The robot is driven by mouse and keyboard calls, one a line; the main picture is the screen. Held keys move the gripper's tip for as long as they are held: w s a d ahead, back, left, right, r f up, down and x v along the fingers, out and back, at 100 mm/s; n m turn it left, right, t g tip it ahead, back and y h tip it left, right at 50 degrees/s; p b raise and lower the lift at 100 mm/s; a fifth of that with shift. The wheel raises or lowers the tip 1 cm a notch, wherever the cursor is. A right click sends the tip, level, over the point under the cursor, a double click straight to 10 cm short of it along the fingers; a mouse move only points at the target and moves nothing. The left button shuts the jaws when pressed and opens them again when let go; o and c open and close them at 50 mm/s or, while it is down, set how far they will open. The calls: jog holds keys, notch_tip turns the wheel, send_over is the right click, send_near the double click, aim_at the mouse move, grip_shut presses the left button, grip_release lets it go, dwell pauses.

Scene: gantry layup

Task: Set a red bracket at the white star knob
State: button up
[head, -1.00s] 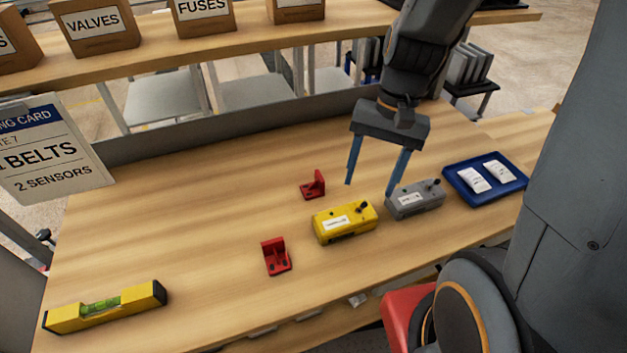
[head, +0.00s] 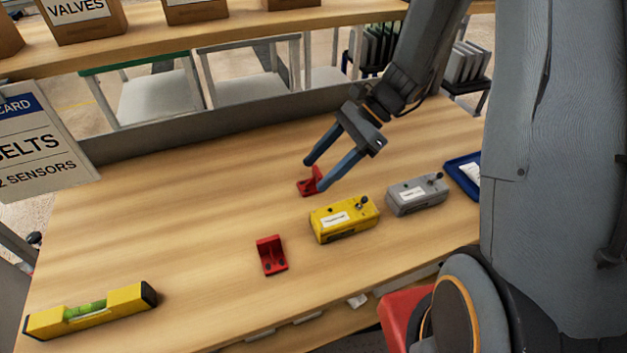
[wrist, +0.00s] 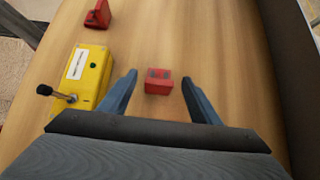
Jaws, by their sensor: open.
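One red bracket (head: 309,187) lies on the bench behind the yellow box, partly hidden by my gripper (head: 314,175) in the head view. My gripper is open and empty, its two blue fingers pointing toward this bracket. In the wrist view the same bracket (wrist: 158,82) shows in the gap between the fingertips (wrist: 160,77). I cannot tell how high the fingers are above it. A second red bracket (head: 272,258) stands nearer the front, left of the yellow box; it also shows at the top of the wrist view (wrist: 97,15). I cannot make out a white star knob.
A yellow box (head: 342,222) and a grey box (head: 417,196), each with a black knob, stand right of the brackets. A blue tray (head: 456,171) is farther right. A yellow level (head: 90,311) lies at front left. The left middle of the bench is clear.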

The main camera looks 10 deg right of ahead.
jog(key=shift+x, duration=0.95)
jog(key=c, duration=1.4)
jog(key=shift+r, duration=0.1)
